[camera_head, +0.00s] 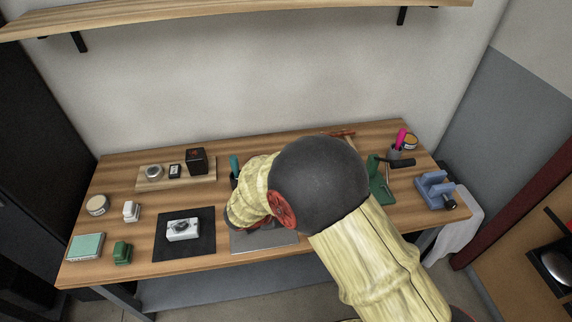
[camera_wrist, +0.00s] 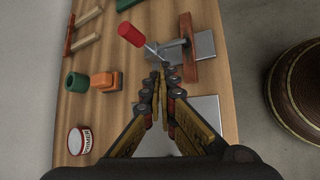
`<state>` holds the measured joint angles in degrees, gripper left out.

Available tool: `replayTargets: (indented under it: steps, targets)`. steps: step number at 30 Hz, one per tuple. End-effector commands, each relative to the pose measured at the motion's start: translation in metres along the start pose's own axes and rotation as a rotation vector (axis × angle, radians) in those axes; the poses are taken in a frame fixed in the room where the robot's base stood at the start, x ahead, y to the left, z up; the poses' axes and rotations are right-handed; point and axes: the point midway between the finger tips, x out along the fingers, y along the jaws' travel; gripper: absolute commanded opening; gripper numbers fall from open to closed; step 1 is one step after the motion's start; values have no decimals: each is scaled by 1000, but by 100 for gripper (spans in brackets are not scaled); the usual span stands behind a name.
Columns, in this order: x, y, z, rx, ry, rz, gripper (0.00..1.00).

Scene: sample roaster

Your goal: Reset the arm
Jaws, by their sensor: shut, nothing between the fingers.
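My gripper (camera_wrist: 160,75) shows in the wrist view with its two fingers together at the tips and nothing between them. Its tips point at a metal piece with a wooden bar (camera_wrist: 187,45) across it; I cannot tell how far above the bench they are. In the head view my arm crosses the middle of the wooden workbench (camera_head: 190,263), and its dark rounded joint hides part of the bench. My gripper is hidden behind the arm there.
The wrist view shows a red-handled tool (camera_wrist: 130,35), a green round item (camera_wrist: 77,83), an orange block (camera_wrist: 104,80) and a labelled tin (camera_wrist: 80,140). In the head view, a camera-like device (camera_head: 183,229) lies on a black mat (camera_head: 170,250). A blue vise-like tool (camera_head: 434,190) stands right.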

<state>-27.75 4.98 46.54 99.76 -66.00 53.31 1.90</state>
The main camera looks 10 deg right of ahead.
Motion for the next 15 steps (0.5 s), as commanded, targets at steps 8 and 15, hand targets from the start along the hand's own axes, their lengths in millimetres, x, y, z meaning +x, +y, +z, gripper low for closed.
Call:
replayTargets:
  steps: [8, 15]
  targets:
    - [1, -16, 2, 19, -3, -48, 0]
    - [-29, -75, 33, 197, 5, -264, 0]
